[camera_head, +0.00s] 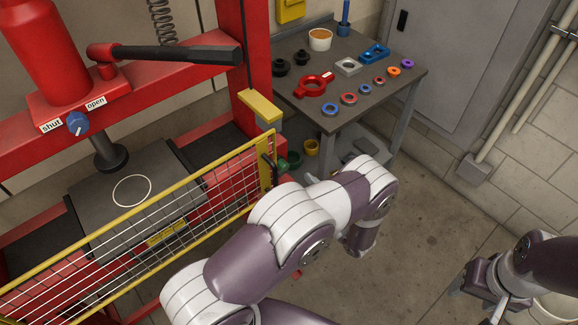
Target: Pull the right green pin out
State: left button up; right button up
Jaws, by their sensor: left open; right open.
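A green pin (283,165) shows at the right end of the yellow-framed mesh guard (267,178), beside the red press post. It is small and partly dark, so how deep it sits is hard to tell. No second green pin is clearly in view. My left arm crosses the middle of the view, and its gripper (357,248) points down, right of the pin and apart from it. It is open and appears empty, with its fingertips small in the picture. My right gripper (462,287) is open at the lower right, far from the guard, and appears empty.
The red press has a black lever (180,54) and a blue shut/open knob (78,123). A grey workbench (325,75) holds rings, a red clamp and a white cup. A grey cabinet (450,50) stands behind. The floor between guard and right wall is mostly clear.

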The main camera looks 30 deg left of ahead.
pick_arm(q)
jog(key=x, duration=0.7)
jog(key=shift+a, duration=0.15)
grip_shut()
jog(key=shift+s+d+f, duration=0.1)
jog(key=shift+d, duration=0.2)
send_near(286, 169)
jog(key=x, duration=0.2)
jog(key=shift+a+f, duration=0.1)
jog(key=shift+a, duration=0.25)
